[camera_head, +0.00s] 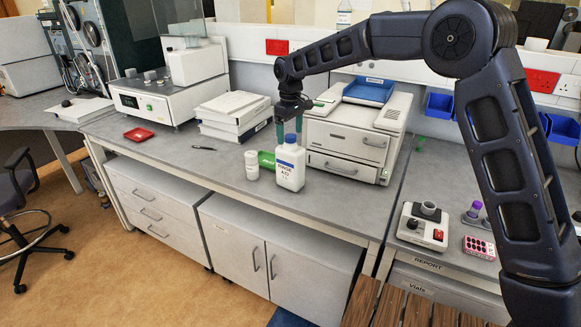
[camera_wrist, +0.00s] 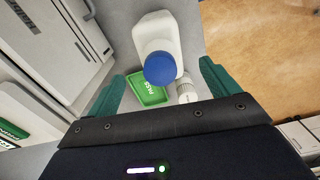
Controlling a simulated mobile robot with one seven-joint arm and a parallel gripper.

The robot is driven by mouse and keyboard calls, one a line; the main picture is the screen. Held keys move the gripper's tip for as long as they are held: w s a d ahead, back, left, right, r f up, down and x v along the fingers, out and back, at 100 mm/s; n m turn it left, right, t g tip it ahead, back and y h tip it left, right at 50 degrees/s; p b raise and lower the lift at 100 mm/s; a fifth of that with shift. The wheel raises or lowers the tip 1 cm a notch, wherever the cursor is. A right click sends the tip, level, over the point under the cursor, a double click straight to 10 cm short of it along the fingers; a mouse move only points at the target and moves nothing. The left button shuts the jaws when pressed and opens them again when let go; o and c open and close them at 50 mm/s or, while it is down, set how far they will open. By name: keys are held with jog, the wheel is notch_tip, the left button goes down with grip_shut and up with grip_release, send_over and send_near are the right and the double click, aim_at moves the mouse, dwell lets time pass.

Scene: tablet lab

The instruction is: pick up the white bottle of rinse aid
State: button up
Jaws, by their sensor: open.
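The white bottle of rinse aid (camera_head: 290,167) stands upright on the grey bench, with a blue cap and dark lettering on its front. In the wrist view the bottle (camera_wrist: 158,45) shows from above, its blue cap between the two green fingers. My gripper (camera_head: 289,124) is over the bottle and points down, with its fingers around the level of the cap. In the wrist view my gripper (camera_wrist: 158,88) is open, with a gap between each finger and the cap. I cannot tell how far down the fingers reach beside the bottle.
A small white container (camera_head: 252,166) stands just left of the bottle. A green tray marked PASS (camera_wrist: 148,90) lies close by. A white printer (camera_head: 352,135) stands behind to the right, and stacked white binders (camera_head: 234,113) to the left. The bench front left of the container is clear.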

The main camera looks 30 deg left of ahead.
aim_at(291, 147)
jog(key=shift+d+f, duration=0.15)
jog(key=shift+f, duration=3.3)
jog(key=shift+c, duration=0.5)
jog(key=shift+r, duration=0.1)
grip_shut()
